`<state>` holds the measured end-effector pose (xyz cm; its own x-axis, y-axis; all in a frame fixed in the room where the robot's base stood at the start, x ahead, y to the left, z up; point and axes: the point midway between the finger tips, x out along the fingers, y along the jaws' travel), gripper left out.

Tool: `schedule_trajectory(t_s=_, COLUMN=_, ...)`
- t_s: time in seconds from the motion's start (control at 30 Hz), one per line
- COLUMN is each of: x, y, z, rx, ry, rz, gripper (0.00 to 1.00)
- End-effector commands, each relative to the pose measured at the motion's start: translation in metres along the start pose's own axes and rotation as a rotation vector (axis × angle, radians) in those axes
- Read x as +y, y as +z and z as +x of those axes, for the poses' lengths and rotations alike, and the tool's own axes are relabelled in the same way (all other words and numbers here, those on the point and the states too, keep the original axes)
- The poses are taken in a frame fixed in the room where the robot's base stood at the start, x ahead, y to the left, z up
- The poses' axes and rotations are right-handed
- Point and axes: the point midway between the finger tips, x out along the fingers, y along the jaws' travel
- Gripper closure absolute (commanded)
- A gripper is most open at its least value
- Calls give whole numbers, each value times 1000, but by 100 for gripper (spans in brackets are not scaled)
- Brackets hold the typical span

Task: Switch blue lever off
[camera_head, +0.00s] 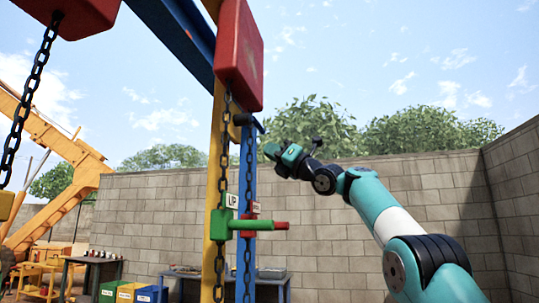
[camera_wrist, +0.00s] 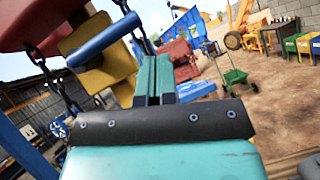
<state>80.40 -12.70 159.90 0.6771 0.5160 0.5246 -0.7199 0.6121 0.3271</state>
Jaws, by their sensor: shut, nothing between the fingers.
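I cannot tell whether the fingers touch the lever.
Hanging chains (camera_head: 225,150) and a red block (camera_head: 239,55) are close by. A green cart (camera_wrist: 234,78) stands on the ground farther off. Open air lies right of the posts.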

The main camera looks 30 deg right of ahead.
Motion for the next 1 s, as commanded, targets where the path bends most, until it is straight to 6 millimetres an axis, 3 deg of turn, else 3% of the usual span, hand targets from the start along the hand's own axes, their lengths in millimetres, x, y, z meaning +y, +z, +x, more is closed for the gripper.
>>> schedule_trajectory(t_s=0.03, x=-6, y=-12, z=-13, rx=-1, ry=-1, rz=-2, gripper=100)
schedule_trajectory(t_s=0.2, x=-13, y=-9, z=-53, rx=-1, ry=-2, rz=-2, gripper=100)
schedule_trajectory(t_s=0.43, x=-19, y=-5, z=-90, rx=0, ry=0, rz=0, gripper=100)
schedule_trajectory(t_s=0.6, x=-21, y=-2, z=-100, rx=1, ry=0, rz=0, gripper=100)
schedule_trajectory(t_s=1.0, x=-20, y=-1, z=-101, rx=1, ry=1, rz=1, gripper=100)
